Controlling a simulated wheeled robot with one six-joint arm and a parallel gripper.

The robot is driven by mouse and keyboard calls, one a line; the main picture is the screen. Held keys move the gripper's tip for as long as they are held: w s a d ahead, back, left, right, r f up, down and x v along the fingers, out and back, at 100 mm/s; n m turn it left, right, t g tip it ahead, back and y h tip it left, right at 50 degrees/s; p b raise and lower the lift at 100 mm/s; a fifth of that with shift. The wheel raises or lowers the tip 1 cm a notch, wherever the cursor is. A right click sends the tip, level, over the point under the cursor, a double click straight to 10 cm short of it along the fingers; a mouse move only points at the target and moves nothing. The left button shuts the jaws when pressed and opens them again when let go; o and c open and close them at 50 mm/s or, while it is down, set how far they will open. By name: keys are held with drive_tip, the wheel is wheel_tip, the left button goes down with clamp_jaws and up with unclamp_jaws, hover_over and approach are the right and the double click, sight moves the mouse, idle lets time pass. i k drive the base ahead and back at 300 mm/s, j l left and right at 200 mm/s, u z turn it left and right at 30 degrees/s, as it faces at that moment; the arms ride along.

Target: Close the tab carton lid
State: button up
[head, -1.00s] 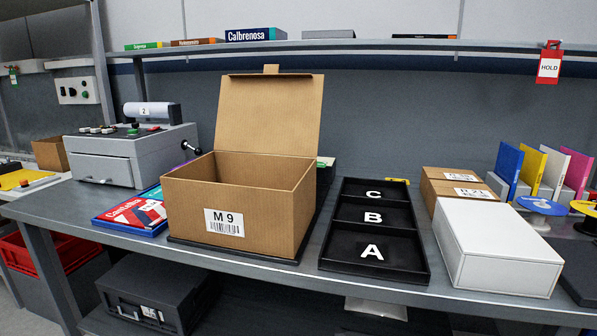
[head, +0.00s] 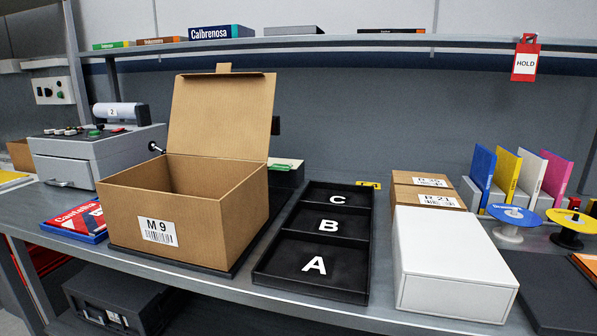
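The tab carton (head: 205,215) is an open brown cardboard box labelled M 9, standing on a dark flat base on the grey workbench. Its lid (head: 222,118) stands up from the back edge, leaning slightly backward, with a small tab (head: 223,68) on its top edge. The part of the carton's inside that shows looks empty; its floor is hidden by the front wall. My gripper is not in view.
A black tray (head: 262,272) with compartments A, B and C sits right of the carton. A white box (head: 450,262) and brown boxes (head: 428,181) stand further right. A shelf (head: 345,41) runs above.

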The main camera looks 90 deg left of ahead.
sight(224, 114)
drive_tip(key=j+z, duration=0.1)
drive_tip(key=z, duration=0.35)
drive_tip(key=j+z, duration=0.15)
drive_tip(key=z, duration=0.25)
drive_tip(key=k+z, duration=0.1)
drive_tip(key=z, duration=0.35)
drive_tip(key=u, duration=0.6)
drive_tip(key=j+u, duration=0.1)
drive_tip(key=u, duration=1.05)
drive_tip(key=i+u, duration=0.1)
drive_tip(key=u, duration=0.45)
drive_tip(key=j+u, duration=0.1)
drive_tip(key=u, duration=1.1)
drive_tip(key=i+u, duration=0.1)
drive_tip(key=u, duration=0.45)
drive_tip(key=l+u, duration=0.1)
drive_tip(key=u, duration=0.5)
